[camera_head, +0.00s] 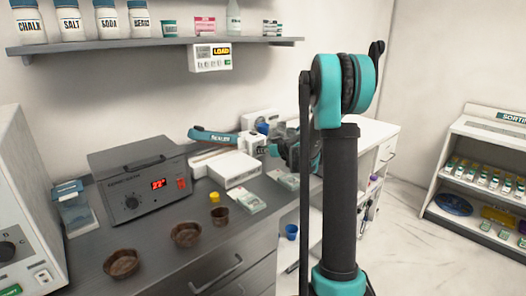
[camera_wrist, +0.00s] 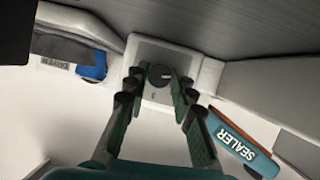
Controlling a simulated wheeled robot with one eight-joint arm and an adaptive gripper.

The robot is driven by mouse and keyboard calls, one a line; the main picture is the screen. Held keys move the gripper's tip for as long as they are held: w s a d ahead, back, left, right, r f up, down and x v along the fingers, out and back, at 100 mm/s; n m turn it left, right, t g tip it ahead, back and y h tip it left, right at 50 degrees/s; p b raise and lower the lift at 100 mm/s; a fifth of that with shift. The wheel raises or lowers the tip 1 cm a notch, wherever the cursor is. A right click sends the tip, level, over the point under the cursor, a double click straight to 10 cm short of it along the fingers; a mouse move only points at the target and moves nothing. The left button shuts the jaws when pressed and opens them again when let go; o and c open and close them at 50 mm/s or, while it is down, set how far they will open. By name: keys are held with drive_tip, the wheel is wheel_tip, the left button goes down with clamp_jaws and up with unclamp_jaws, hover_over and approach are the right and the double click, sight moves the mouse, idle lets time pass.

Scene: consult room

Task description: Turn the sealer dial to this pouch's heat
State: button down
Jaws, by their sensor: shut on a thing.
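The sealer (camera_head: 213,138) stands on the counter, with a teal bar lettered SEALER and a pale control box at its right end. In the wrist view its teal bar (camera_wrist: 232,138) lies at the lower right. The dark round sealer dial (camera_wrist: 160,74), with a pale pointer mark, sits on the pale box. My gripper (camera_wrist: 157,84) is at the dial, one finger on each side, shut on it. In the head view my gripper (camera_head: 268,146) reaches the box from the right and hides the dial. A pouch (camera_head: 245,203) lies on the counter before the sealer.
A grey unit (camera_head: 140,180) with a red display stands left. Brown bowls (camera_head: 186,234), a brown cup (camera_head: 220,215) and a yellow piece (camera_head: 214,197) lie in front. A display reading LOAD (camera_head: 211,57) hangs below the shelf (camera_head: 150,45). A blue cup (camera_head: 291,232) is nearer me.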

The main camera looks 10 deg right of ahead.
drive_tip(key=m+y, duration=0.1)
drive_tip(key=m+g+y, duration=0.1)
drive_tip(key=m, duration=0.1)
drive_tip(key=shift+w+d+m, duration=0.15)
drive_tip(key=shift+d+m, duration=0.05)
drive_tip(key=shift+m, duration=0.1)
drive_tip(key=shift+d+m+g+y, duration=0.1)
drive_tip(key=shift+m+g+y, duration=0.5)
drive_tip(key=shift+m+y, duration=0.65)
drive_tip(key=shift+m, duration=0.25)
drive_tip(key=c, duration=1.3)
unclamp_jaws()
drive_tip(key=shift+f, duration=0.1)
drive_tip(key=v, duration=1.1)
drive_tip(key=shift+s+d+r, duration=0.2)
drive_tip(key=shift+s+r, duration=0.05)
drive_tip(key=shift+s+d, duration=0.1)
